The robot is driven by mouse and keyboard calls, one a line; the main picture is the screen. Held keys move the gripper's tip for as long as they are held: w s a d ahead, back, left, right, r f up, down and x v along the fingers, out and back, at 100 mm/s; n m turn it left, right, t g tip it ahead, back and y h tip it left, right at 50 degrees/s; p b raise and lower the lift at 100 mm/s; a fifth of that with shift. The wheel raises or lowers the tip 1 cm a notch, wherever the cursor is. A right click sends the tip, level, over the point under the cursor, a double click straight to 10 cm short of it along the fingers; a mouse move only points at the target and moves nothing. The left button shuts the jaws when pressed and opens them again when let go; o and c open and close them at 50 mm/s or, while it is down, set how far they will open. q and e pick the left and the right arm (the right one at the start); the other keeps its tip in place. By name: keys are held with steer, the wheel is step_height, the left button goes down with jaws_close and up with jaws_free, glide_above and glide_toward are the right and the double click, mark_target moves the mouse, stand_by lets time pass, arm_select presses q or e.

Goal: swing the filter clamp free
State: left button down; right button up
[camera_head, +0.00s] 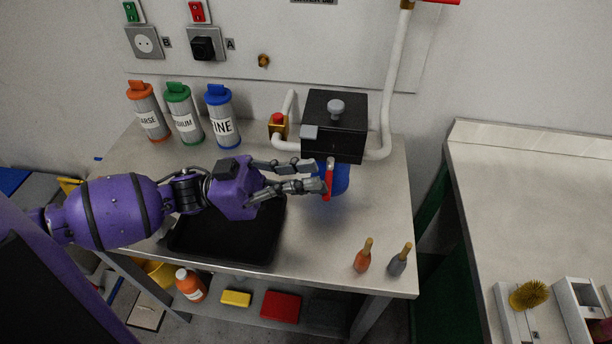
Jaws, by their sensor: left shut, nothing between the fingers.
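A black filter housing (348,140) with a grey knob on top stands at the back right of the bench, joined to white pipes. A blue cylinder (341,180) shows below it, partly hidden. A red upright lever (329,178), which looks like the clamp handle, is at the front of the blue cylinder. My left gripper (322,177) reaches in from the left, its fingertips at the red lever and the housing's lower front. The fingers look shut and hold nothing; whether they touch the lever is unclear. My right gripper is not in view.
Coarse, medium and fine canisters (182,113) stand at the back left. A black tray (225,245) lies under my left arm. Two small wood-handled tools (363,256) stand at the front right. The bench between housing and tools is clear.

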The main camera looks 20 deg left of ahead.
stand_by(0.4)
arm_select(q)
steer(key=s+a, duration=0.3)
steer(key=a, duration=0.9)
steer(key=shift+s+a+f, duration=0.2)
steer(key=shift+s+a, duration=0.05)
steer(key=shift+a, duration=0.15)
